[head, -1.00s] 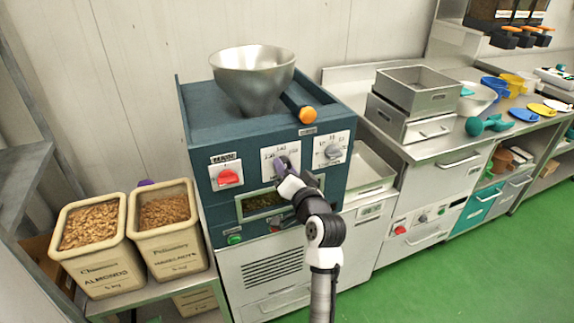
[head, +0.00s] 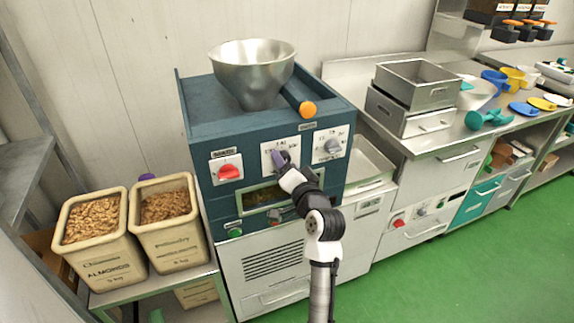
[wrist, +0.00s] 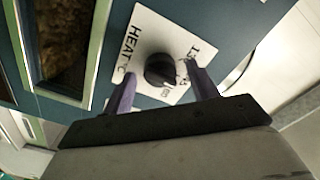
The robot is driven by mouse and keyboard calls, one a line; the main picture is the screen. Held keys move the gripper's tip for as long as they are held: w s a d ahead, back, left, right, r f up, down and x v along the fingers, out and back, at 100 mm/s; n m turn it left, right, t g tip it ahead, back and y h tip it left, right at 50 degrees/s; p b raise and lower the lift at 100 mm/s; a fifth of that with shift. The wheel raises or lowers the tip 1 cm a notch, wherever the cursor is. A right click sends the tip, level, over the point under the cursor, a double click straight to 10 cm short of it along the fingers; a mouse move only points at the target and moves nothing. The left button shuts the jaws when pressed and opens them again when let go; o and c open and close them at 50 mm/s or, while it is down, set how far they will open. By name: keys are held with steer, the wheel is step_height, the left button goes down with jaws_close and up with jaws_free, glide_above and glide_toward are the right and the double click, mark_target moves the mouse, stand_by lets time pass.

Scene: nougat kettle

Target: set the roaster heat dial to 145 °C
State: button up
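The heat dial (wrist: 160,70) is a round black knob on a white plate (wrist: 150,30) marked "HEAT °C" in the wrist view. In the head view this is the middle plate (head: 268,150) on the blue roaster (head: 205,125), with my gripper covering most of the dial. My gripper (wrist: 161,78) has two purple fingers spread apart, one on each side of the knob, with gaps visible. It also shows at the plate in the head view (head: 282,158). Part of a scale number starting "13" shows by the right finger. The dial's exact setting cannot be read.
A red switch (head: 230,171) is on the plate to the left, and another dial (head: 333,146) is on the plate to the right. A roaster window (head: 258,197) and a green button (head: 235,232) sit below. Nut bins (head: 100,265) stand left; green floor is clear at right.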

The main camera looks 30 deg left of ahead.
steer(key=shift+d, duration=0.1)
steer(key=b+v, duration=0.4)
steer(key=v, duration=0.9)
steer(key=shift+s+d, duration=0.25)
